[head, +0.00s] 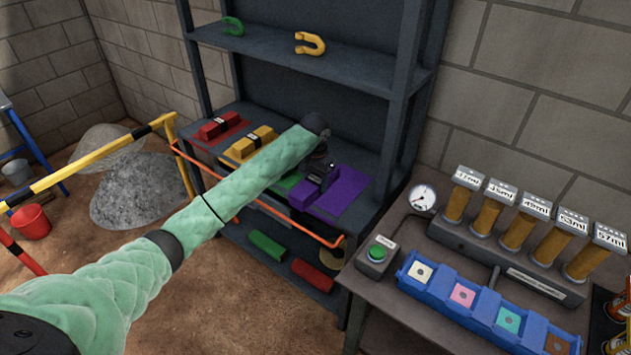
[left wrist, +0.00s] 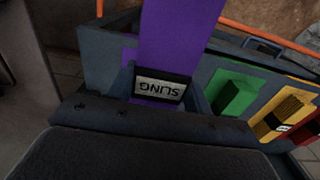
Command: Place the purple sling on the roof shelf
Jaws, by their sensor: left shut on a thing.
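The purple sling (head: 306,193) is a folded purple bundle at the right end of the rack's middle shelf, at its purple patch (head: 348,190). My left gripper (head: 322,175) reaches down over it and is shut on it. In the left wrist view the sling (left wrist: 180,35) runs between the fingers (left wrist: 160,95), with its white SLING label showing. I cannot tell whether it still touches the shelf. The rack's upper shelf (head: 365,70), perhaps the roof shelf, carries a green shackle (head: 233,26) and a yellow shackle (head: 310,43). My right gripper is not in view.
Red (head: 220,125) and yellow (head: 250,143) slings lie left on the middle shelf. An orange rail (head: 255,203) crosses the rack's front. Rack posts (head: 400,100) stand close right. A bench with a blue tray (head: 440,300) stands at right. The upper shelf's right part is clear.

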